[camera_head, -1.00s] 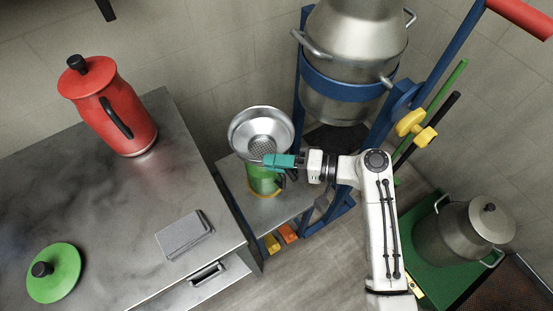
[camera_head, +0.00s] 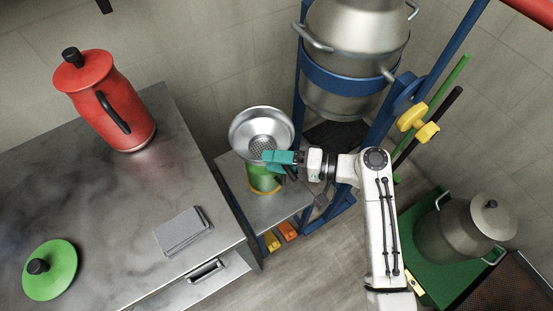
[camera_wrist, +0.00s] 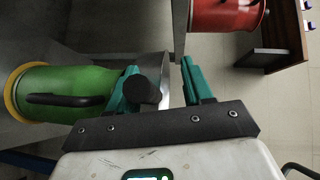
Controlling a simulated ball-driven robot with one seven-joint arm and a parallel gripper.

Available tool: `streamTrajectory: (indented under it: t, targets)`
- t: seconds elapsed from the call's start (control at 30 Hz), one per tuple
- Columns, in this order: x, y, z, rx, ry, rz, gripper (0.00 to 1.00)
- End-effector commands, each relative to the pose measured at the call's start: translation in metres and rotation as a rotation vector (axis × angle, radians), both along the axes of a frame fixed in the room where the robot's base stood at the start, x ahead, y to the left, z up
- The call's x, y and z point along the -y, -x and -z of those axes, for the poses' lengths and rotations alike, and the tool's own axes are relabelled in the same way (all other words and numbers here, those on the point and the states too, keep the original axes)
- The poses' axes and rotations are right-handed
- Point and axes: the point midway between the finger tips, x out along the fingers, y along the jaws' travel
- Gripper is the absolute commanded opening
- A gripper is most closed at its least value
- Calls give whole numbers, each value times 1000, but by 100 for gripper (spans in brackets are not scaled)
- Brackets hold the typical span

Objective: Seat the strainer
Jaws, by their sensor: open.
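The strainer (camera_head: 258,124) is a shiny metal funnel with a perforated bottom. It sits over the mouth of a green can (camera_head: 264,182); how deep it sits is hidden. In the wrist view the green can (camera_wrist: 75,92) lies at left with its dark handle, and a grey part of the strainer (camera_wrist: 153,64) shows beside its mouth. My gripper (camera_head: 268,158) has teal fingers at the strainer's lower right edge. In the wrist view my gripper (camera_wrist: 160,68) is open, with a dark round-ended handle (camera_wrist: 143,90) between the fingers, close to the left one.
The can stands on a low metal shelf (camera_head: 277,212). A steel counter (camera_head: 110,210) at left holds a red jug (camera_head: 108,105), a green lid (camera_head: 50,272) and a grey folded cloth (camera_head: 182,232). A large steel vessel (camera_head: 357,40) in a blue frame stands close behind my arm.

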Motion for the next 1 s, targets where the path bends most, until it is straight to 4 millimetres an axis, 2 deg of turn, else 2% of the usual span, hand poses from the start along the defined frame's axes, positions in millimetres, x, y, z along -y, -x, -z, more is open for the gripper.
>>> streamTrajectory:
  t: [0.17,0.27,0.7,0.83,1.0]
  targets:
    - [4,0,0,-1,1,1,51]
    - [14,2,-1,-1,1,2,51]
    - [91,13,-12,0,1,3,51]
    - [102,15,-14,0,0,1,51]
    - [106,16,-15,0,0,0,51]
